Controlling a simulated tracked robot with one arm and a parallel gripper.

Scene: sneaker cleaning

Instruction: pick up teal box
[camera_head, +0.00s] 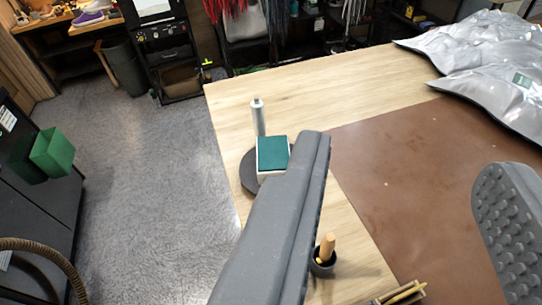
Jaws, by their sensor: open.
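The teal box (272,152), with a teal top and a pale side, sits on a dark round stand (249,176) near the left edge of the wooden table. My gripper (405,170) is open, with one long grey finger at the centre and a studded finger pad at the right edge. The central finger's tip overlaps the box's lower right side in the picture and hides part of it. The box is not between the fingers. I cannot tell whether the finger touches it.
A dark cup (322,263) with a wooden handle is lower down, beside the finger. A brown mat (400,150) covers the table's right side; silver bags (480,60) lie at the back right. Open floor is left.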

